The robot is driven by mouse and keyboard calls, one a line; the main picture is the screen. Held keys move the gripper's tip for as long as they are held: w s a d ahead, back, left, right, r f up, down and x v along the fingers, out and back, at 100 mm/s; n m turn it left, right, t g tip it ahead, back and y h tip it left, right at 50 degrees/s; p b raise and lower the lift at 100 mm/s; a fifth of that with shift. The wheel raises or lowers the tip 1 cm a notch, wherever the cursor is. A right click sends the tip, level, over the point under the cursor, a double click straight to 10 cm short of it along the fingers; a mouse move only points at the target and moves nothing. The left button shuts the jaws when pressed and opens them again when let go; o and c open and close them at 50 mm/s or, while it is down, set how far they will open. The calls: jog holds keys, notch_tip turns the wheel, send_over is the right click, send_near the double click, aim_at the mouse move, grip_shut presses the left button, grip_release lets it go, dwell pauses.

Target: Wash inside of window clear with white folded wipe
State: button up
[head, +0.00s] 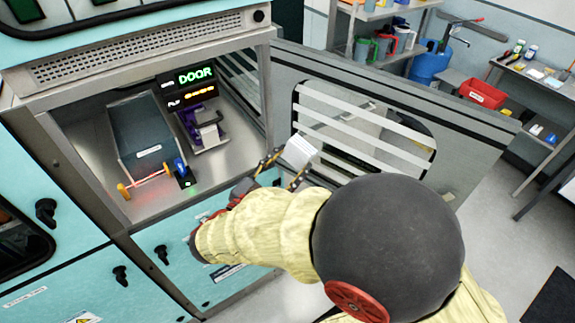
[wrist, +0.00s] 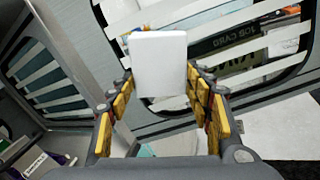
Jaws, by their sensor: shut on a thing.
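My gripper (head: 283,169) is shut on the white folded wipe (head: 300,152), holding it upright in the air in front of the open door. In the wrist view the wipe (wrist: 160,62) stands between the yellow-padded fingers of my gripper (wrist: 160,88). The door's window (head: 365,130) has rounded corners and is crossed by several pale slanting bands, with darker glass between. In the wrist view the window (wrist: 235,50) lies behind and to the right of the wipe. I cannot tell whether the wipe touches it. The wipe hides part of the window's left edge there.
The open chamber at left holds a dark tray (head: 140,128), a red-lit bar with an orange knob (head: 124,190), and a purple-black device (head: 203,128). A green DOOR sign (head: 195,76) glows inside. A shelf, a red bin (head: 484,93) and a bench stand behind the door.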

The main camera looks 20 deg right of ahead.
jog(key=shift+x, duration=2.45)
jog(key=shift+x, duration=0.9)
jog(key=shift+d, duration=0.1)
jog(key=shift+s+d+p, duration=0.15)
jog(key=shift+s+d, duration=0.4)
jog(key=shift+s, duration=0.3)
jog(key=shift+s+d+p, duration=0.15)
jog(key=shift+s+d, duration=0.4)
jog(key=shift+s, duration=0.25)
jog(key=shift+w, duration=0.15)
jog(key=shift+w+a, duration=0.55)
jog(key=shift+w, duration=0.25)
jog(key=shift+w+a, duration=0.6)
jog(key=shift+w, duration=0.2)
jog(key=shift+r, duration=0.1)
